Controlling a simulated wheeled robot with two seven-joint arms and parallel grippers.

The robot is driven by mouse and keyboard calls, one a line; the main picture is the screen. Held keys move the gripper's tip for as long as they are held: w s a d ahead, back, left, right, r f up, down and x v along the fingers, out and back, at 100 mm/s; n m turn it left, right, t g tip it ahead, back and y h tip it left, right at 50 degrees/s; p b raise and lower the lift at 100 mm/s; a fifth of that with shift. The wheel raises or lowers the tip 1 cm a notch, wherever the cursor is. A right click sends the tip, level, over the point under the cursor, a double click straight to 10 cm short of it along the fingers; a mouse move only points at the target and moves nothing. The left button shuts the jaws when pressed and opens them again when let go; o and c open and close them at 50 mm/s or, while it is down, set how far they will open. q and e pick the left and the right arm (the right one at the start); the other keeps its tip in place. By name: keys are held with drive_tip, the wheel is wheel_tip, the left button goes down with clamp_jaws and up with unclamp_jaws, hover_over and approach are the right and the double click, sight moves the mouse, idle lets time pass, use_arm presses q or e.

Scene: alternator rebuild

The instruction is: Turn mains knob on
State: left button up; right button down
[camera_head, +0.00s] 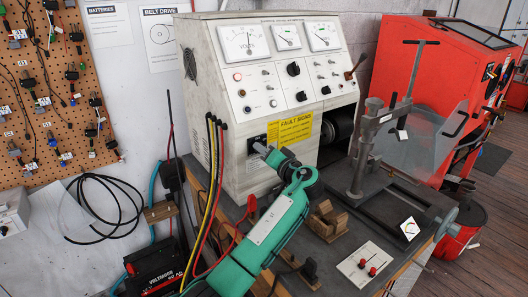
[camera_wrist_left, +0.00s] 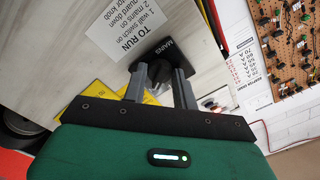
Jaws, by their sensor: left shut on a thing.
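The mains knob (camera_wrist_left: 158,68) is a dark piece on a black plate marked MAINS, low on the front of the pale test bench cabinet (camera_head: 232,172). In the wrist view my left gripper (camera_wrist_left: 161,76) has one grey finger on each side of the knob, shut on it. The fingers partly hide the knob, so I cannot tell which way it is turned. In the head view my left gripper (camera_head: 268,150) reaches up to the lower front panel, and its green arm covers part of the worktop. My right gripper is not in view.
A TO RUN label (camera_wrist_left: 118,28) sits beside the knob. A yellow warning sign (camera_head: 295,129) is to its right. Black, yellow and red cables (camera_head: 212,150) hang close on its left. A metal clamp stand (camera_head: 366,150) and wooden block (camera_head: 328,220) stand on the worktop.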

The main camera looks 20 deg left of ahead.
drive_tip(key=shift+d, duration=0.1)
use_arm(q)
drive_tip(key=o, duration=0.9)
drive_tip(key=shift+o, duration=0.3)
drive_tip(key=shift+d, duration=0.1)
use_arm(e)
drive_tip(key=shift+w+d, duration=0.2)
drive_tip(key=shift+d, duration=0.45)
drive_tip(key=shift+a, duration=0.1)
